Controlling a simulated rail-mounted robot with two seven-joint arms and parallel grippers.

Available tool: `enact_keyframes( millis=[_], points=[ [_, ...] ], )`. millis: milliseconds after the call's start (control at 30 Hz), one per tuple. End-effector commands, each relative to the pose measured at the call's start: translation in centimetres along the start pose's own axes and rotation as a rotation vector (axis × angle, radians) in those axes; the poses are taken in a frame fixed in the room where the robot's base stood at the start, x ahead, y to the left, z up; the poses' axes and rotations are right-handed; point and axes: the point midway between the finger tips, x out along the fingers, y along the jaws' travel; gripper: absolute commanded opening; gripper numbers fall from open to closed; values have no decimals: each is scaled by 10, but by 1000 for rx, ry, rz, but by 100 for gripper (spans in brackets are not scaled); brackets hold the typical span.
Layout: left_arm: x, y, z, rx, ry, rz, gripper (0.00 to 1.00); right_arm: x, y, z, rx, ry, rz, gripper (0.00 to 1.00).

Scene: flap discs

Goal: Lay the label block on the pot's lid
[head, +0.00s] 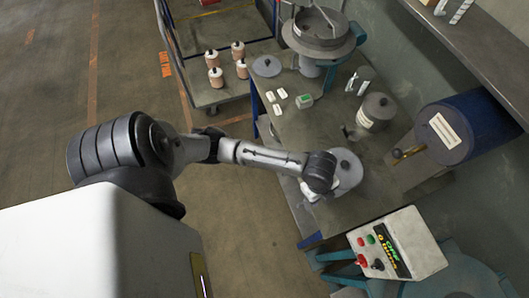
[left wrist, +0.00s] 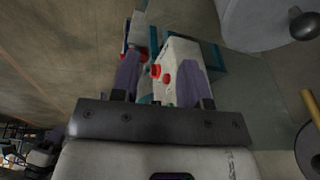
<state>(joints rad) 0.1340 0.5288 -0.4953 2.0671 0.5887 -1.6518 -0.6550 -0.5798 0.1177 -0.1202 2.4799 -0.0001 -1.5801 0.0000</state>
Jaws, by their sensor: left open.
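My left gripper (head: 310,190) hangs over the near part of the bench, mostly hidden by my wrist. In the left wrist view its fingers (left wrist: 165,60) are apart, with nothing held between them. A grey round lid with a dark knob (head: 351,177) lies right beside my wrist, partly covered by it. A pale pot with a knobbed lid (left wrist: 255,25) shows at the upper right of the left wrist view. Small white blocks (head: 277,109) and a green-and-white block (head: 304,102) lie farther back on the bench; I cannot tell which is the label block. My right gripper is not visible.
A control box with red buttons (head: 398,245) stands at the near right; it also shows beyond the fingers (left wrist: 180,70). A labelled canister (head: 376,110), a blue drum (head: 470,125), another knobbed disc (head: 267,65) and a large round pan (head: 318,40) stand around. A trolley (head: 215,95) carries several pots.

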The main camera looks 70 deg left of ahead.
Motion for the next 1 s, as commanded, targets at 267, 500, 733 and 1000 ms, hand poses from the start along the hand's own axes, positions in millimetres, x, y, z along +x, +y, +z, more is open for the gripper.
enact_keyframes(
  millis=[267, 500, 733, 1000],
  points=[
    [-2, 94, 4, -603, 83, -97, 41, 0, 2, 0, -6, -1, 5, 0],
    [-19, 140, 39, -995, 45, -181, 41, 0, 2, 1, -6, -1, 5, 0],
    [-28, 157, 56, -1137, 15, -224, 41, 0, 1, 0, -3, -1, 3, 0],
    [-29, 158, 57, -1146, 13, -227, 41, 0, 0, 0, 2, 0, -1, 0]
  ],
)
